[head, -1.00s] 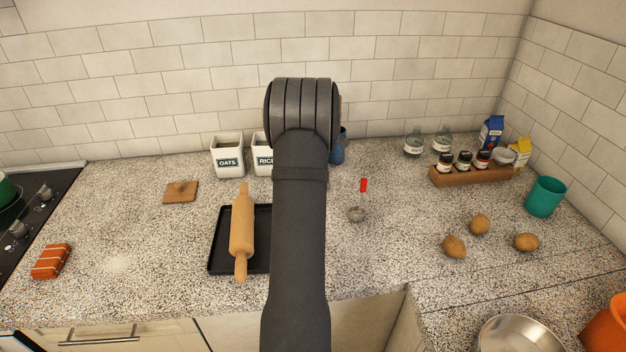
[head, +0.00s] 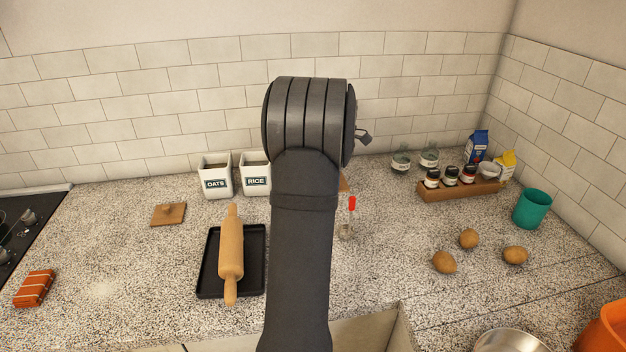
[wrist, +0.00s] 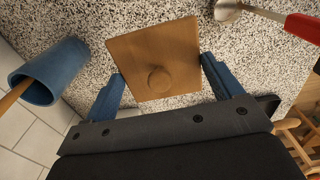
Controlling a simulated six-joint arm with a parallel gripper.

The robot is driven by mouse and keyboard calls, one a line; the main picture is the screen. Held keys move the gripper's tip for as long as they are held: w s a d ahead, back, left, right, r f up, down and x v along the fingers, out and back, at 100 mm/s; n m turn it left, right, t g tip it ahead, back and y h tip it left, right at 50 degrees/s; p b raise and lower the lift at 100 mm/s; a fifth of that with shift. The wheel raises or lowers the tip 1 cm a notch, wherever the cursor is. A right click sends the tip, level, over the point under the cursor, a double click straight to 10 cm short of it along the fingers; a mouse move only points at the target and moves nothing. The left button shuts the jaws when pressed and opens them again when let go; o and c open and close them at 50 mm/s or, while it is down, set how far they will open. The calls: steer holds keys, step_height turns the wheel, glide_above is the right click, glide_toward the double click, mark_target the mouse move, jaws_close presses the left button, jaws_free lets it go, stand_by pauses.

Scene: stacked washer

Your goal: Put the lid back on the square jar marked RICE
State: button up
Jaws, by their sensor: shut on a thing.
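The white square jar marked RICE (head: 256,178) stands open near the back wall, left of my arm in the head view. In the wrist view, a square wooden lid with a round knob (wrist: 152,52) lies between the blue fingers of my gripper (wrist: 163,66), which is shut on its opposite edges. In the head view my arm hides the gripper and most of this lid; a wooden corner (head: 344,184) shows just right of the arm. A second wooden lid with a knob (head: 168,214) lies on the counter at the left.
An open OATS jar (head: 216,178) stands close left of the RICE jar. A rolling pin (head: 230,253) lies on a black tray (head: 257,279) in front. A red-handled spoon (head: 351,203) and a blue cup (wrist: 48,73) are near the gripper. A spice rack (head: 458,190) stands right.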

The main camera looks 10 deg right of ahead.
steer(key=shift+s+d+r, duration=0.5)
steer(key=shift+d+r, duration=0.1)
steer(key=shift+d, duration=0.05)
steer(key=w+a+r+n, duration=0.2)
steer(key=w+a+r, duration=0.2)
steer(key=w+a, duration=0.55)
steer(key=w+a+r+n, duration=0.3)
steer(key=w+a, duration=0.3)
steer(key=a, duration=0.6)
steer(key=shift+w+f, duration=0.15)
steer(key=shift+f, duration=2.75)
steer(key=shift+f, duration=0.15)
steer(key=o, duration=0.8)
steer(key=shift+o, duration=0.2)
